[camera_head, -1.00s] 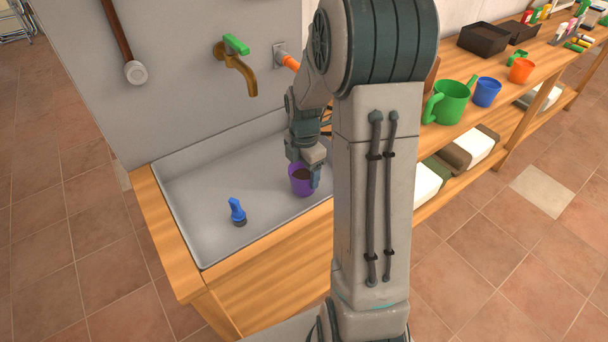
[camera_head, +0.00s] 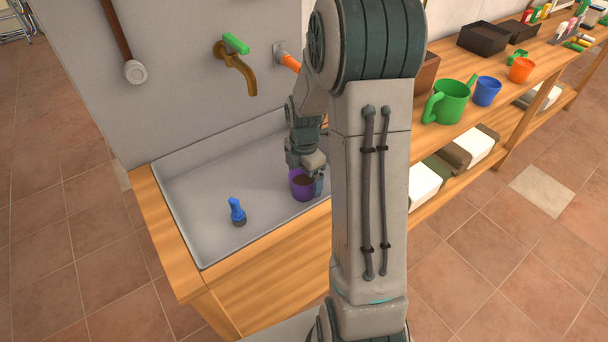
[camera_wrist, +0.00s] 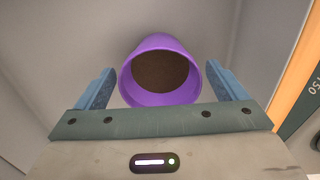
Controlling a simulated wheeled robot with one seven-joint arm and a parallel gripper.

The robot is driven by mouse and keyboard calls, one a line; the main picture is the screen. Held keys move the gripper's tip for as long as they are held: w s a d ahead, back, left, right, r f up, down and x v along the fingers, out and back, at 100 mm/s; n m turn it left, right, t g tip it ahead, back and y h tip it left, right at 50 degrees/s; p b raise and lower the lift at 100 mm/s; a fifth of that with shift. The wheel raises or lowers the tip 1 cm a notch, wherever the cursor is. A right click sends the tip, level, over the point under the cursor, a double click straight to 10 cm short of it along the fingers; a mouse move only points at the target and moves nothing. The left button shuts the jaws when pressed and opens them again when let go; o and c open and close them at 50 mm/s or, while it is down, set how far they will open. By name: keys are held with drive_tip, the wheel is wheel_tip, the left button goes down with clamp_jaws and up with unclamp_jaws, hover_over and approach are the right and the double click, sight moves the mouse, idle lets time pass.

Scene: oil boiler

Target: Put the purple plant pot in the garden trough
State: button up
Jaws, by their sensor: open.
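The purple plant pot (camera_head: 301,187) stands upright in the grey garden trough (camera_head: 190,192), toward its right end, with dark soil inside. In the wrist view the pot (camera_wrist: 160,60) shows its purple rim and soil between the two blue fingers of my gripper (camera_wrist: 160,88). The fingers are open, with a gap on each side of the pot. In the head view my gripper (camera_head: 305,178) is low over the pot, and my arm hides the trough's right end.
A blue-handled tool (camera_head: 237,211) stands in the trough left of the pot. A brass tap (camera_head: 236,65) with a green handle sticks out of the wall above. A wooden shelf at the right holds a green watering can (camera_head: 449,103), a blue cup (camera_head: 486,92) and an orange cup (camera_head: 521,70).

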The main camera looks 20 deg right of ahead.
wheel_tip(320, 180, up, 12)
drive_tip(key=s+a+r+m+t, duration=0.1)
drive_tip(key=s+a+m, duration=0.3)
drive_tip(key=s+m, duration=0.4)
drive_tip(key=s+a+r+m+t, duration=0.1)
drive_tip(key=s+a+r+m, duration=0.2)
drive_tip(key=s+m, duration=0.6)
drive_tip(key=a+m, duration=0.2)
drive_tip(key=m, duration=0.1)
drive_tip(key=shift+s+a+r+t, duration=0.25)
drive_tip(key=shift+r+t, duration=0.15)
